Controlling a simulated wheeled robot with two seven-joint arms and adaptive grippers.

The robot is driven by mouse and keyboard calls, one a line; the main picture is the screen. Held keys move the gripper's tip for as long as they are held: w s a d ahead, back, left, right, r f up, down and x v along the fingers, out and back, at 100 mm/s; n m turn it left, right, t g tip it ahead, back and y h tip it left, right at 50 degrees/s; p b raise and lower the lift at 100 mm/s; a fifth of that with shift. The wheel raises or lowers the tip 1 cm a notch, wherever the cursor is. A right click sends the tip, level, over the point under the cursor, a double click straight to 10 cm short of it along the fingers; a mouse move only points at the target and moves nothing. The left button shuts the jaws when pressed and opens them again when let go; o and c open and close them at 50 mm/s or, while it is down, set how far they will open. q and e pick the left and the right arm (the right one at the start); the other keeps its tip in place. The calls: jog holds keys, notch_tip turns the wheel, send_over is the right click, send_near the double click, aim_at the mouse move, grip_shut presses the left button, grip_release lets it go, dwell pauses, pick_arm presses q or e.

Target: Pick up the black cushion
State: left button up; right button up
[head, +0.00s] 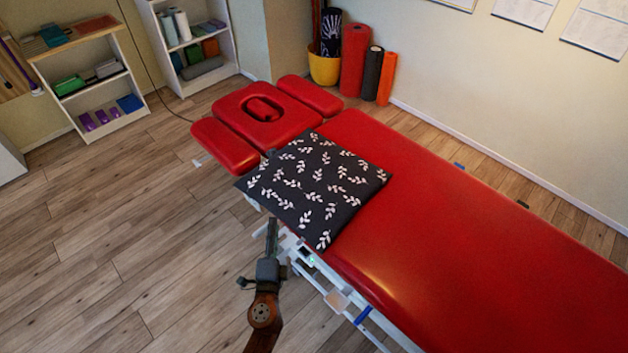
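The black cushion (314,187) has a white leaf print. It lies on the red treatment table (480,250), near its head end, and its left corner and near edge hang over the table's side. My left gripper (272,233) is just off the near side of the table, close to the cushion's near edge and pointing toward it. It appears apart from the cushion, and nothing shows in it. Its fingers are seen edge-on, so I cannot tell whether they are open. My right gripper is not in view.
The table's headrest (262,112) has red side armrests. White frame bars (338,292) run under the table's near side beside my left gripper. Shelves (90,75) stand at the back left. A yellow basket (323,68) and rolled mats (354,62) stand by the wall. The left floor is clear.

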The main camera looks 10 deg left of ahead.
pick_arm(q)
jog(key=w, duration=0.5)
jog(key=shift+f, duration=0.2)
jog(key=shift+d, duration=0.1)
jog(key=shift+c, duration=0.3)
grip_shut()
